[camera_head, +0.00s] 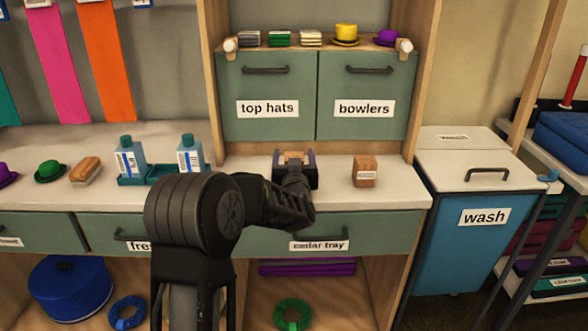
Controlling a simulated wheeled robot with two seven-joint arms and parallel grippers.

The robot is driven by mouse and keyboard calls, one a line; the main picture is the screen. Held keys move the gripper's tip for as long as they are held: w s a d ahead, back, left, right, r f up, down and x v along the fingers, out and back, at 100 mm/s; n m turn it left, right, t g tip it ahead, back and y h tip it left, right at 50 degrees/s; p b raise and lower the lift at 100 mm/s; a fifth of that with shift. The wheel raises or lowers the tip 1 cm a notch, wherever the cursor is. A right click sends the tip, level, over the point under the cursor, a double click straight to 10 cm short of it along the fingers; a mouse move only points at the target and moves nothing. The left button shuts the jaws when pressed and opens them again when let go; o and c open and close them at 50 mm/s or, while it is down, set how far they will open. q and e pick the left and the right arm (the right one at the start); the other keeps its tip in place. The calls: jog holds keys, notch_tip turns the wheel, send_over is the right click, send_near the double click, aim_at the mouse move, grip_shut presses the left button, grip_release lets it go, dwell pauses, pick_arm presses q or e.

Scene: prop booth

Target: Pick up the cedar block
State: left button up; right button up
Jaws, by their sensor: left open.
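A brown wooden block (365,171) with a small pale label stands upright on the counter, right of my gripper; it looks like cedar, but the label is too small to read. My left gripper (294,165) is over the counter, left of this block and apart from it. It is open, with its dark fingers on either side of a tan, wood-coloured thing (292,156). My wrist hides most of that thing, so I cannot tell whether it is a second block or whether the fingers touch it. My right gripper is not in view.
Two teal bottles (131,158) stand in a teal tray, left of my arm. A wooden brush (86,171) and a green hat (50,170) lie further left. Green cupboard doors (362,80) rise behind the block. A blue wash bin (470,250) stands right of the counter.

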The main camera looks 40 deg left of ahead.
pick_arm(q)
jog(key=shift+c, duration=0.5)
grip_shut()
notch_tip(320, 180, up, 10)
jog(key=p, duration=0.2)
dwell(0.9)
dwell(0.4)
